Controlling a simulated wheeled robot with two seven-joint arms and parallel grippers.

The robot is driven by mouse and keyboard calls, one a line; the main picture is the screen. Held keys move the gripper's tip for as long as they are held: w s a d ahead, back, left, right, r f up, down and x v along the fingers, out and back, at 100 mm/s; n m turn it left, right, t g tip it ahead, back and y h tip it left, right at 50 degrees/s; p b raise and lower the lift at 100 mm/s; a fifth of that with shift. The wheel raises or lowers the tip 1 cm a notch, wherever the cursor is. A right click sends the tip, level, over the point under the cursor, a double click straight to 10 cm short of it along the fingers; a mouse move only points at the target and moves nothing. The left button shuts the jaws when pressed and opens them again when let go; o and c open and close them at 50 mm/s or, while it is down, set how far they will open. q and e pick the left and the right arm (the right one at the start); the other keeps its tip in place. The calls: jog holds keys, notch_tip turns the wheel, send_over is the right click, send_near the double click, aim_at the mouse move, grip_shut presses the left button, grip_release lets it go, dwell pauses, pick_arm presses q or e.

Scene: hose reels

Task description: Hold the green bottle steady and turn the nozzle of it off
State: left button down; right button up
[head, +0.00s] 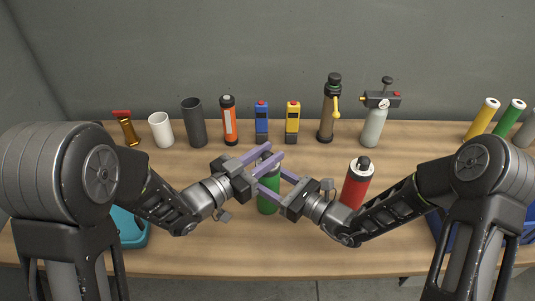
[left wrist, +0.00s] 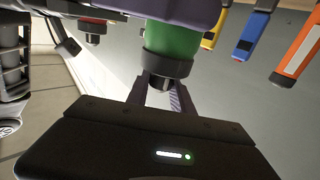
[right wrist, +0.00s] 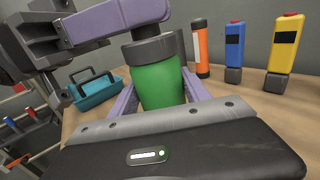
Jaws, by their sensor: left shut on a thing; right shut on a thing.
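The green bottle (head: 268,203) stands upright on the table at front centre; it also shows in the right wrist view (right wrist: 160,84) and the left wrist view (left wrist: 172,42). My right gripper (head: 271,184) is shut on its green body, one purple finger on each side. My left gripper (head: 268,153) is shut at the bottle's top, around the dark nozzle (left wrist: 168,68). In the head view the left fingers hide the nozzle. The right wrist view shows the grey collar (right wrist: 152,49) under a left finger. The nozzle's setting cannot be read.
A red bottle (head: 357,184) stands close to my right forearm. Several bottles and devices line the back, including a blue device (head: 262,122) and a yellow one (head: 292,122). A teal tray (head: 133,236) lies at left, a blue crate (head: 527,230) at right. The front centre is clear.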

pick_arm(q)
jog(key=shift+r+m+g+h, duration=0.15)
jog(key=shift+m+g+h, duration=0.15)
pick_arm(e)
jog(key=shift+s+f, duration=0.1)
pick_arm(q)
jog(key=c, duration=1.1)
grip_release()
jog(key=shift+s+a, duration=0.1)
jog(key=v, duration=0.7)
jog(key=shift+s, duration=0.1)
pick_arm(e)
jog(key=o, duration=1.8)
jog(key=shift+c, duration=0.2)
